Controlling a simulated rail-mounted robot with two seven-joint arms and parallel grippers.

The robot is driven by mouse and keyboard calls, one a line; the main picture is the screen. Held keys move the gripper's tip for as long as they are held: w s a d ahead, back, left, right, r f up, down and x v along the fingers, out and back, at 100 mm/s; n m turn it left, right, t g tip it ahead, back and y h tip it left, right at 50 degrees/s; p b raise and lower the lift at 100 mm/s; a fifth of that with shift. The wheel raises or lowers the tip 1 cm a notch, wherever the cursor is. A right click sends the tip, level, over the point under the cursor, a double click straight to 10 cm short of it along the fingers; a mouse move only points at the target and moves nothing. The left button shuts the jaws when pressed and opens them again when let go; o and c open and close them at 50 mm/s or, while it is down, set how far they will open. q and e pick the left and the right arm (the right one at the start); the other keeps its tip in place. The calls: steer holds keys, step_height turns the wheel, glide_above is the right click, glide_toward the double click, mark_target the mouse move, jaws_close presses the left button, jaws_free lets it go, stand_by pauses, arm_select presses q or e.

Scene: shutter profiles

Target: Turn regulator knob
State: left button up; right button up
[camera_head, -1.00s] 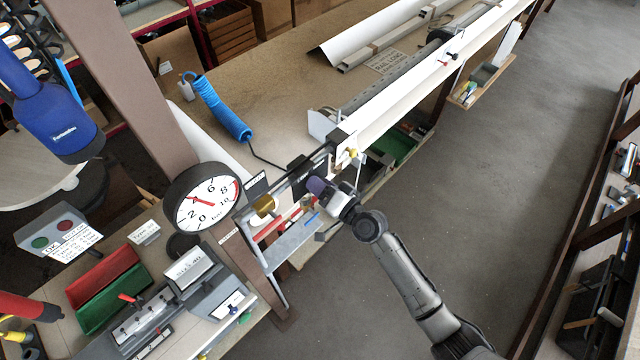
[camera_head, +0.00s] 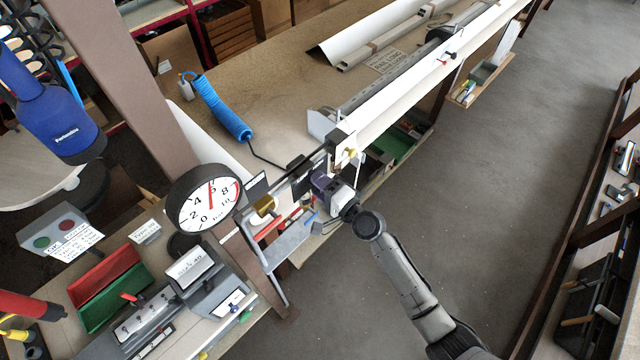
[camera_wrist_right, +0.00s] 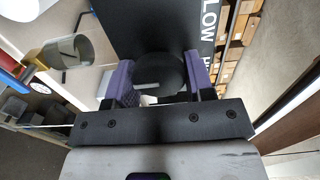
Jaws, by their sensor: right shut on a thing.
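The regulator knob is a black round knob (camera_wrist_right: 160,72) between the purple finger pads of my right gripper (camera_wrist_right: 160,84) in the wrist view. The gripper is shut on it. In the head view my right gripper (camera_head: 322,186) is at the front edge of the bench, below the white rail's near end, and hides the knob. The round pressure gauge (camera_head: 204,200) stands to the left of it, its red needle pointing up near the 6. My left gripper is not in view.
A long white rail (camera_head: 430,70) runs to the upper right. A blue coiled hose (camera_head: 222,108) lies on the bench. The floor at right is clear.

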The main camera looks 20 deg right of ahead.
stand_by(0.5)
steer(key=o, duration=0.9)
steer(key=b+v, duration=0.2)
steer(key=v, duration=1.1)
steer(key=shift+s+d, duration=0.2)
steer(key=shift+s, duration=0.2)
